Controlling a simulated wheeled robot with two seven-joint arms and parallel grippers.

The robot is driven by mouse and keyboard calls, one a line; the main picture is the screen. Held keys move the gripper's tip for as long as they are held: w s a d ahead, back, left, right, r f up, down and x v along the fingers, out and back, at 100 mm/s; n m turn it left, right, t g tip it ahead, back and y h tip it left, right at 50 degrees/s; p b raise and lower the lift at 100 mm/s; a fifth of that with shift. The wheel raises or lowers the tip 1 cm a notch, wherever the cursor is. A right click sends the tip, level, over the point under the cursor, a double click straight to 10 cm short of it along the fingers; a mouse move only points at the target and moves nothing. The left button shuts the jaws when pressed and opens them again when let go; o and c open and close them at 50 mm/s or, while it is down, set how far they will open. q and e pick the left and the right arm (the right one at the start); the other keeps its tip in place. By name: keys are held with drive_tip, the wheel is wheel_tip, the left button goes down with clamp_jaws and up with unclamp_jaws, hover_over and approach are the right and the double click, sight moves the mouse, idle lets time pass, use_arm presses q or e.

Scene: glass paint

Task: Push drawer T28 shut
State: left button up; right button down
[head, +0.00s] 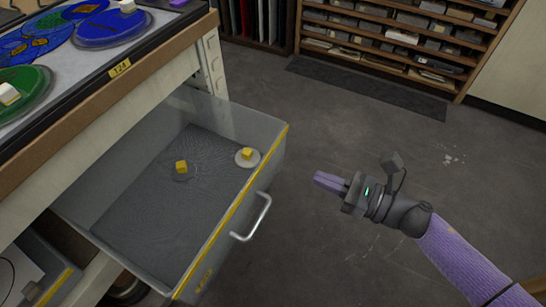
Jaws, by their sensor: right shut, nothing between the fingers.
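An open drawer (130,215) with grey see-through walls sticks out from under the workbench. Its front has a yellow top edge (232,205) and a silver bar handle (254,217). Marks on the front near the bottom are too small to read, so I cannot confirm that it is T28. Inside are a yellow cube (181,167) on a clear disc and another yellow cube (247,153) on a white disc. My right gripper (320,181) is shut and empty, over the floor to the right of the drawer front, apart from the handle. My left gripper is out of view.
The workbench (60,128) carries blue and green glass discs and an edge label (120,68) that seems to read T24. Another yellow-edged tray (52,288) shows lower left. A shelf rack (395,40) and dark mat (365,86) are behind.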

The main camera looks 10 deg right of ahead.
sight(267, 156)
drive_tip(key=b+x, duration=0.1)
drive_tip(key=x, duration=0.8)
drive_tip(key=shift+b, duration=0.35)
drive_tip(key=shift+w+a, duration=0.2)
drive_tip(key=shift+a, duration=0.05)
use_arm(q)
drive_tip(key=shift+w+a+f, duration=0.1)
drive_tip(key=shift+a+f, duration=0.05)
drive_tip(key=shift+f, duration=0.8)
